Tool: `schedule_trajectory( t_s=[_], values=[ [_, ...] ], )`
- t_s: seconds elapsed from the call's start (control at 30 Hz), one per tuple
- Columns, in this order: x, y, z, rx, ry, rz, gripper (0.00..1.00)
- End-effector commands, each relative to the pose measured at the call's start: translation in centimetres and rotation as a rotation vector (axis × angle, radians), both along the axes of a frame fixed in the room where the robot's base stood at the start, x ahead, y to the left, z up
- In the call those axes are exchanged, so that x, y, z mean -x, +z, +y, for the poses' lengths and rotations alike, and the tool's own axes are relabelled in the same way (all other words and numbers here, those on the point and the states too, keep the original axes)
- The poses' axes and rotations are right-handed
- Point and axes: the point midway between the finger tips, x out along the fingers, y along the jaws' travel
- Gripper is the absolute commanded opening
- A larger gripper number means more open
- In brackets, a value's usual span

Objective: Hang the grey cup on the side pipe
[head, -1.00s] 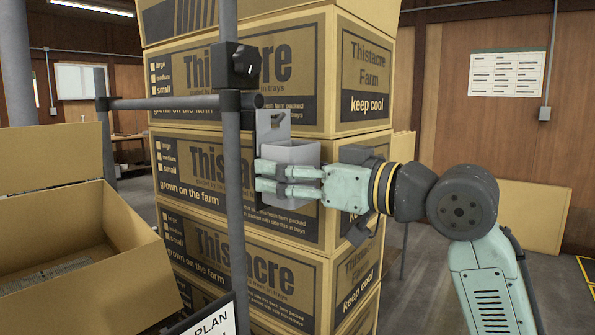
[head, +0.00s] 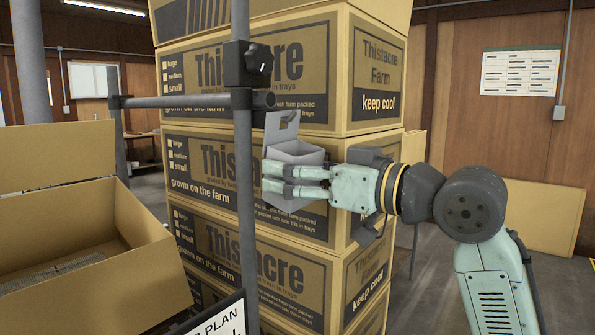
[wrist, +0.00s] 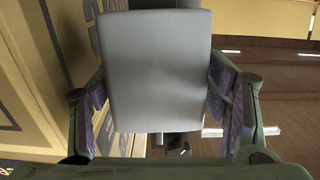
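The grey cup (head: 293,150) is a square box with a tall back plate that has a slot near its top. My gripper (head: 285,181) is shut on it, and the cup is tilted. In the wrist view the cup's flat grey face (wrist: 155,70) fills the middle, with a purple finger pad against each side. The side pipe (head: 190,101) is a grey horizontal bar clamped to an upright post, its capped end (head: 264,100) sticking out to the right. The cup's back plate is just below and right of that end. I cannot tell if they touch.
A stack of Thistacre cartons (head: 370,108) stands close behind the cup. The upright post (head: 243,200) with a black clamp (head: 249,65) is just left of my gripper. An open carton (head: 70,225) stands at the lower left.

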Motion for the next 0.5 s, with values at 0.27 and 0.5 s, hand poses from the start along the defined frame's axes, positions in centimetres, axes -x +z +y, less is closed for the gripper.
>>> schedule_trajectory(
  t_s=[0.27,0.5],
  values=[
    [-0.05,0.01,-0.06,0.0,-0.002,0.0,0.86],
    [-0.12,0.03,-0.19,-0.001,-0.005,0.0,0.86]
  ],
)
